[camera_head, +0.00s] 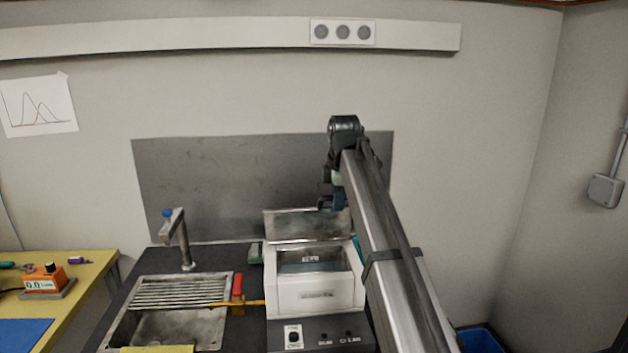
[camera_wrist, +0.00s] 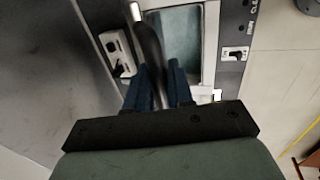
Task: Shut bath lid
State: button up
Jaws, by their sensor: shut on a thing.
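The bath (camera_head: 318,295) is a white box with an open top on the dark bench, and bluish liquid shows inside. Its grey lid (camera_head: 290,225) stands raised at the back edge. My gripper (camera_head: 333,203) is at the lid's upper right part, with my arm coming in from the lower right. In the wrist view, the blue fingers of my gripper (camera_wrist: 160,88) are shut on the lid (camera_wrist: 149,45), which shows nearly edge-on between them. The bath's opening (camera_wrist: 180,40) lies to the right of the lid there.
A sink (camera_head: 165,325) with a rack and a tap (camera_head: 180,240) is to the left. A red-handled tool (camera_head: 238,290) lies between sink and bath. A metal panel (camera_head: 230,180) stands close behind. A blue bin (camera_head: 480,340) is at the lower right. The space above the bath is clear.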

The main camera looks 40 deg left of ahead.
jog(key=shift+s+d+f, duration=0.1)
dwell(0.3)
jog(key=shift+s+d+f, duration=0.95)
jog(key=shift+d, duration=0.1)
jog(key=shift+s+d+f, duration=0.4)
jog(key=shift+s+f, duration=0.05)
jog(key=shift+f, duration=0.15)
jog(key=shift+s+d+f, duration=0.4)
jog(key=shift+f, duration=0.15)
jog(key=shift+s+f, duration=0.1)
jog(key=shift+f, duration=0.05)
jog(key=shift+s+d+f, duration=0.35)
jog(key=shift+d+f, duration=0.05)
jog(key=shift+f, duration=0.2)
jog(key=shift+s+d+f, duration=0.35)
jog(key=shift+f, duration=0.25)
